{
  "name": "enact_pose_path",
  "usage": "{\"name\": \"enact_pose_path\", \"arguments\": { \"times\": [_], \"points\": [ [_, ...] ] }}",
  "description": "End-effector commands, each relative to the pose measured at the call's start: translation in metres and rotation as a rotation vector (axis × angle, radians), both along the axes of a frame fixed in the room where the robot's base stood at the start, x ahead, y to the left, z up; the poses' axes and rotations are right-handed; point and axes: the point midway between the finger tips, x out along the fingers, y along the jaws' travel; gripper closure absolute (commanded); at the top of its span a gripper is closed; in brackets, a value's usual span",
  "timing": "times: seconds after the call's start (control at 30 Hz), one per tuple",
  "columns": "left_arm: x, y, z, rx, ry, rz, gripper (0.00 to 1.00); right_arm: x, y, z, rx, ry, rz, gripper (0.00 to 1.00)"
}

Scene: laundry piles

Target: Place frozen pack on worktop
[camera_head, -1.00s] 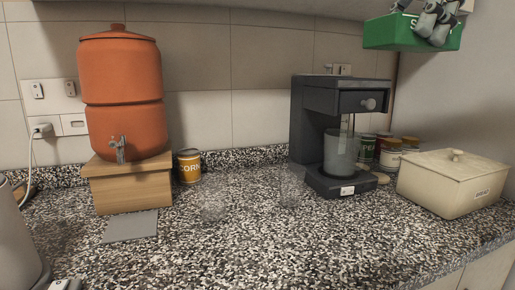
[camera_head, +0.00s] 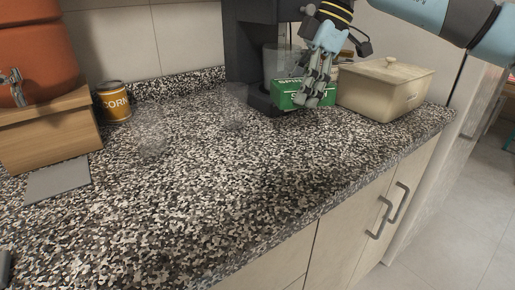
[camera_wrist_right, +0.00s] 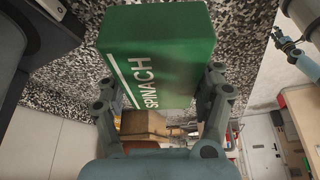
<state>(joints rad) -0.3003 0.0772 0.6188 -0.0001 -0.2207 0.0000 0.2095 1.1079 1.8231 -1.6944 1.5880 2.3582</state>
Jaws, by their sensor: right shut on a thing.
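The frozen pack is a green box (camera_head: 288,99) lettered SPINACH. It is in front of the coffee machine, low over or on the speckled worktop (camera_head: 200,200); I cannot tell whether it touches. My right gripper (camera_head: 318,88) comes down from above and is shut on the pack. In the right wrist view the pack (camera_wrist_right: 165,50) sits between the two fingers, its lettered face toward the camera. What looks like my left gripper (camera_wrist_right: 285,42) shows small at the right of the wrist view, its jaws unclear.
The coffee machine (camera_head: 250,45) with a glass jug stands behind the pack. A cream bread bin (camera_head: 385,88) is close on the right. A corn can (camera_head: 113,103), a wooden stand (camera_head: 45,135) and faint clear glasses (camera_head: 150,135) are to the left. The front worktop is clear.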

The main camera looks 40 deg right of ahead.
Motion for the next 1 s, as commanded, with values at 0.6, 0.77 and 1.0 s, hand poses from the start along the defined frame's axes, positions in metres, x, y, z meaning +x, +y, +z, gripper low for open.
{"name": "enact_pose_path", "arguments": {
  "times": [0.6, 0.77, 1.0],
  "points": [
    [0.003, 0.003, 0.001, 0.003, -0.004, -0.001, 0.6, -0.025, 0.081, -0.063, 0.004, 0.002, -0.001, 0.78],
    [0.002, 0.003, -0.001, 0.003, -0.003, -0.001, 0.6, -0.025, 0.081, -0.088, 0.003, 0.001, 0.0, 0.78],
    [0.001, 0.003, -0.001, 0.003, -0.002, -0.001, 0.6, -0.024, 0.08, -0.089, 0.002, -0.001, 0.001, 0.78]
  ]
}}
